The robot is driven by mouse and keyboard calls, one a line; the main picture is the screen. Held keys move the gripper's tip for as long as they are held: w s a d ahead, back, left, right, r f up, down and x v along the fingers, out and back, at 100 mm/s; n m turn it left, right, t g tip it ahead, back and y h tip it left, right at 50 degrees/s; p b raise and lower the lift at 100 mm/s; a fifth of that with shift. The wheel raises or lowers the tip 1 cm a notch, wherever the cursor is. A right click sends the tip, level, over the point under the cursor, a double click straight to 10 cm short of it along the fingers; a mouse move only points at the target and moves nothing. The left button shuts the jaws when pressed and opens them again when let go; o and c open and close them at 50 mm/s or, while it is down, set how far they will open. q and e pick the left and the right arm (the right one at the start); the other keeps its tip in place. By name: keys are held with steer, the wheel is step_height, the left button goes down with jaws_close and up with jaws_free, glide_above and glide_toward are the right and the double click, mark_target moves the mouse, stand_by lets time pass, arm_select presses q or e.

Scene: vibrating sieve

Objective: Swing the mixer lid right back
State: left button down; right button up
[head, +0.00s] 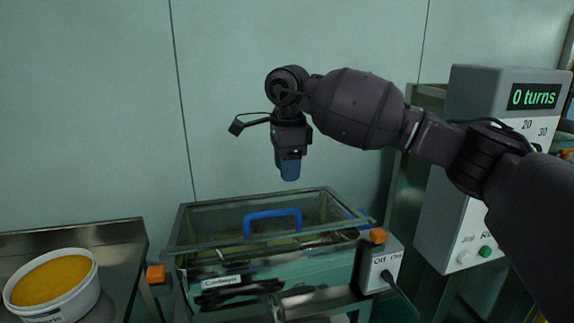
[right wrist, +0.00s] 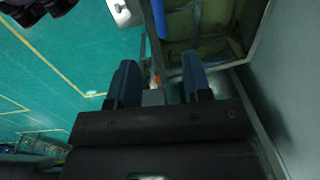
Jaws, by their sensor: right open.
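The mixer (head: 270,270) is a steel trough labelled "Cardamom" in the lower middle of the head view. Its framed, see-through lid (head: 205,217) lies closed over the top. A blue bar handle (head: 272,214) stands on the lid. My right gripper (head: 289,177) hangs above the handle, pointing down, clear of the lid. It is open and empty. In the right wrist view, its two blue fingers (right wrist: 160,75) are apart, with part of the mixer (right wrist: 215,50) beyond them. My left gripper is not in view.
A white tub of yellow powder (head: 55,285) stands on a steel table at left. An orange-topped switch box (head: 380,265) is on the mixer's right. A grey cabinet reading "0 turns" (head: 480,110) stands at right. A plain wall (head: 100,110) is behind.

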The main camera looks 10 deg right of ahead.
mark_target(287, 211)
steer(key=f, duration=1.2)
steer(key=shift+w, duration=0.25)
steer(key=shift+c, duration=0.3)
steer(key=shift+r, duration=0.1)
jaws_close()
steer(key=shift+w+r, duration=0.4)
steer(key=shift+r, duration=0.35)
steer(key=shift+w+r, duration=0.35)
steer(key=shift+r, duration=0.45)
steer(key=shift+w+r, duration=0.4)
steer(key=shift+r, duration=0.35)
steer(key=shift+w+r+b, duration=0.35)
steer(key=shift+w+r, duration=0.45)
steer(key=shift+r, duration=0.2)
steer(key=shift+w+r+b, duration=0.35)
steer(key=shift+w+r, duration=0.4)
steer(key=shift+r, duration=0.25)
